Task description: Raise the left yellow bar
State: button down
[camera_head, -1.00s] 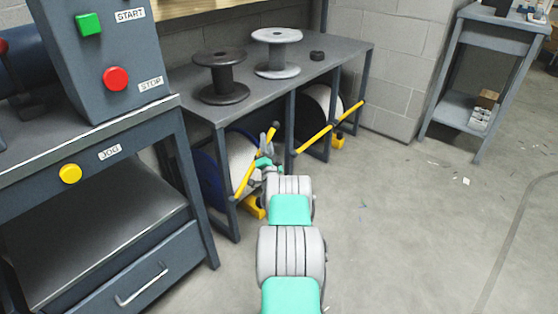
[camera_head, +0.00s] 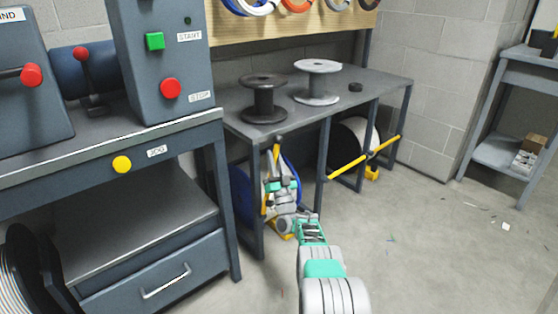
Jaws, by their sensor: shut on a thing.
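The left yellow bar (camera_head: 276,155) stands steeply tilted at the left bay under the grey bench, its top leaning slightly right. My gripper (camera_head: 272,187) is at the middle of this bar and shut on it. My arm hides part of the bar and of the bay behind it. A blue-flanged spool (camera_head: 243,192) sits in the bay behind the bar. The right yellow bar (camera_head: 350,166) slants across the right bay, lower at its left end.
The grey bench (camera_head: 385,88) carries a dark spool (camera_head: 263,100) and a light grey spool (camera_head: 317,83). A control desk (camera_head: 190,125) with buttons stands close at left. The floor (camera_head: 430,240) at right is mostly clear. Another table (camera_head: 500,155) stands far right.

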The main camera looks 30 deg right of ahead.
jog(key=shift+s+d+h, duration=0.1)
jog(key=shift+s+h, duration=0.05)
jog(key=shift+h, duration=0.15)
jog(key=c, duration=1.4)
grip_release()
jog(key=shift+s, duration=0.1)
jog(key=shift+o, duration=0.5)
jog(key=shift+a, duration=0.2)
jog(key=p+v, duration=0.1)
jog(key=v, duration=0.6)
jog(key=shift+s+f, duration=0.15)
jog(key=shift+f, duration=0.1)
jog(key=shift+a, duration=0.1)
